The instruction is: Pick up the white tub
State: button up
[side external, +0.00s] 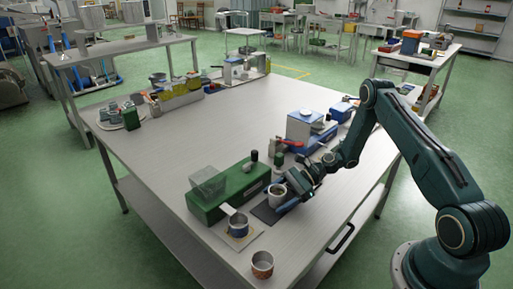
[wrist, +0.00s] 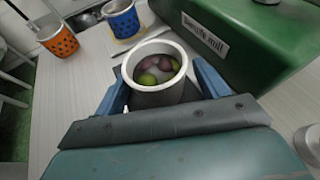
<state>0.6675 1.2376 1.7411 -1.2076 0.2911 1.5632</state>
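The white tub (side external: 277,196) stands upright on the metal table (side external: 225,130), by a dark mat and the green mill box. In the wrist view the tub (wrist: 157,49) has a pale rim and a shaded wall, with several green and purplish olives inside. My gripper (side external: 283,196) is low at the tub, reaching in from the right. In the wrist view its blue fingers (wrist: 158,78) are on either side of the tub, apart, with a narrow gap visible at the right. The lower part of the tub is hidden behind the gripper's body.
The green mill box (side external: 230,192) stands close beside the tub. A blue cup (side external: 238,224) on a pale square and an orange spotted cup (side external: 262,264) stand toward the near edge. A blue-and-white device (side external: 311,130) is behind my gripper. The table's middle is clear.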

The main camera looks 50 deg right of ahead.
jog(key=c, duration=1)
jog(key=shift+c, duration=0.2)
jog(key=shift+r, duration=0.45)
notch_tip(320, 180, up, 19)
dwell(1.5)
jog(key=shift+r, duration=0.1)
dwell(0.7)
